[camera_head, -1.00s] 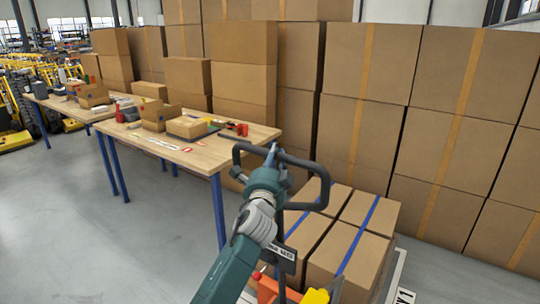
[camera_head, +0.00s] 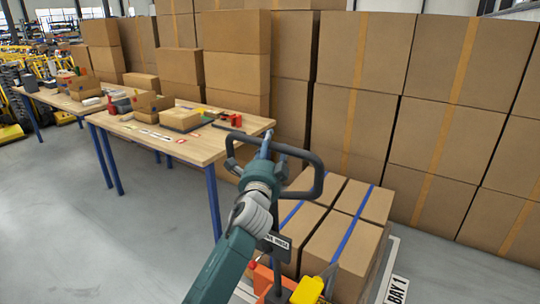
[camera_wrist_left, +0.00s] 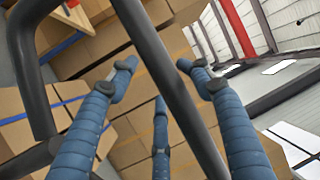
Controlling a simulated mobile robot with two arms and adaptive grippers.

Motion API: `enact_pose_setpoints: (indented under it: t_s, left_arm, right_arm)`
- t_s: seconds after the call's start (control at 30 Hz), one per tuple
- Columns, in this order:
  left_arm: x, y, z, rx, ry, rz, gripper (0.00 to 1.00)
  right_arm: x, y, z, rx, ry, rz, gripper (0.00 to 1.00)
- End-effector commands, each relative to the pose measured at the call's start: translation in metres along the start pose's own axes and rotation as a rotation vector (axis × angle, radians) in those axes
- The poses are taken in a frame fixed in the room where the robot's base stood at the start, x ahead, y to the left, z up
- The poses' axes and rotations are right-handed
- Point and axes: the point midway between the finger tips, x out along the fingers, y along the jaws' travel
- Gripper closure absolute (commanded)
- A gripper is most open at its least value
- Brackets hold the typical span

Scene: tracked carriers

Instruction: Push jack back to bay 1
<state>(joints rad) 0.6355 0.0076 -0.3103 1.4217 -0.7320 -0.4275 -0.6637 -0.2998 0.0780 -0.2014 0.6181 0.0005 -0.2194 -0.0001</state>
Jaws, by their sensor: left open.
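The jack's dark looped handle (camera_head: 318,182) stands upright in the head view, above its orange and yellow body (camera_head: 309,290). Strapped cardboard boxes (camera_head: 362,205) with blue bands sit just behind it, on or beside a pale platform edge. The bay 1 sign (camera_head: 397,290) is on the floor at the lower right. My left gripper (camera_head: 267,148) is at the handle loop, open. In the left wrist view, the blue fingers of my left gripper (camera_wrist_left: 160,82) are spread about the dark handle bar (camera_wrist_left: 172,88); firm contact cannot be told. My right gripper is not seen.
A wooden table (camera_head: 215,142) with blue legs, small boxes and red tools stands left of the jack. A tall wall of cardboard cartons (camera_head: 445,130) closes off the back and right. Grey floor (camera_head: 90,235) is clear at the front left.

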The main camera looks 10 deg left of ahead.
Motion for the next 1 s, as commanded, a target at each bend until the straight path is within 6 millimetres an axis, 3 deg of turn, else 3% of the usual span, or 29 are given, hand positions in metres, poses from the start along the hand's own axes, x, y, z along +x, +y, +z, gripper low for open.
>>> enact_pose_setpoints:
  t_s: [0.5,0.7,1.0]
  left_arm:
    - [-0.098,0.003,-0.003,0.0,0.004,0.006,0.51]
    - [-0.114,0.003,-0.003,0.001,0.003,0.006,0.51]
    - [-0.116,0.003,-0.004,0.001,0.003,0.006,0.51]
  right_arm:
    - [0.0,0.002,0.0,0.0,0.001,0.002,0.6]
    - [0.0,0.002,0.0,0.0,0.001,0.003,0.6]
    - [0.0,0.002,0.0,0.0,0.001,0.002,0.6]
